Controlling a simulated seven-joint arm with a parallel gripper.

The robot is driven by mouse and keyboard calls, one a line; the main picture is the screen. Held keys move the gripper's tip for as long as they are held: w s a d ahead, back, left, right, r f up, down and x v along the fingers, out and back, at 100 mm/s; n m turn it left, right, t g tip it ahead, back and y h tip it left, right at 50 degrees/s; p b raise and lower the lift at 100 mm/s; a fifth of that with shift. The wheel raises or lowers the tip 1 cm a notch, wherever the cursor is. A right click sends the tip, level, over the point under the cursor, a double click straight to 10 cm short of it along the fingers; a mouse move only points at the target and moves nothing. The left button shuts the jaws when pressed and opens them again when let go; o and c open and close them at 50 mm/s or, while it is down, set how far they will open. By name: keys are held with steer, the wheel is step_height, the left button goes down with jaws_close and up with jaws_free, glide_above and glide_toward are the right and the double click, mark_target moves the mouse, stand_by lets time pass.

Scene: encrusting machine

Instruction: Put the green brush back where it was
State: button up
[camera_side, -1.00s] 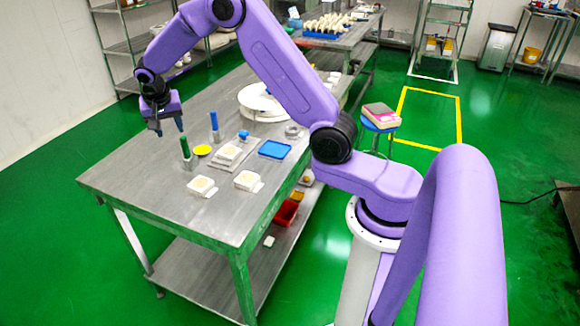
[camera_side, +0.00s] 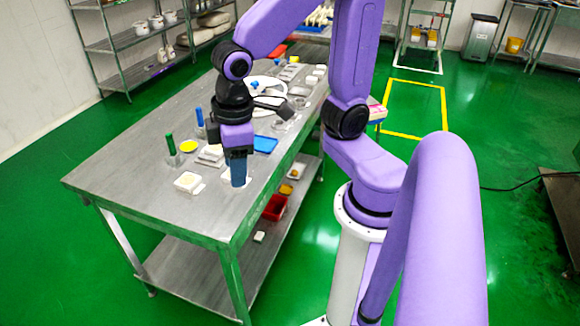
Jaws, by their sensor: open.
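The green brush (camera_side: 170,145) stands upright on the steel table (camera_side: 130,170), on the left side of the group of small items, with a small clear holder around its foot. A blue brush (camera_side: 200,118) stands upright behind it and to the right. My gripper (camera_side: 238,180) points down at the right front of the table, to the right of the green brush and well apart from it. Its jaws are open, with no brush between them. They partly hide a white block (camera_side: 228,170) on the table there.
A white block with a round top (camera_side: 187,182) lies in front of the green brush. The table's left front is clear. A red bin (camera_side: 274,207) is on the lower shelf.

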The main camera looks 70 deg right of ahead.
steer(key=s+d+n, duration=0.3)
steer(key=s+n, duration=0.1)
steer(key=s, duration=0.5)
steer(key=shift+s+f+n+g, duration=0.3)
steer(key=shift+s+g, duration=0.1)
stand_by(1.2)
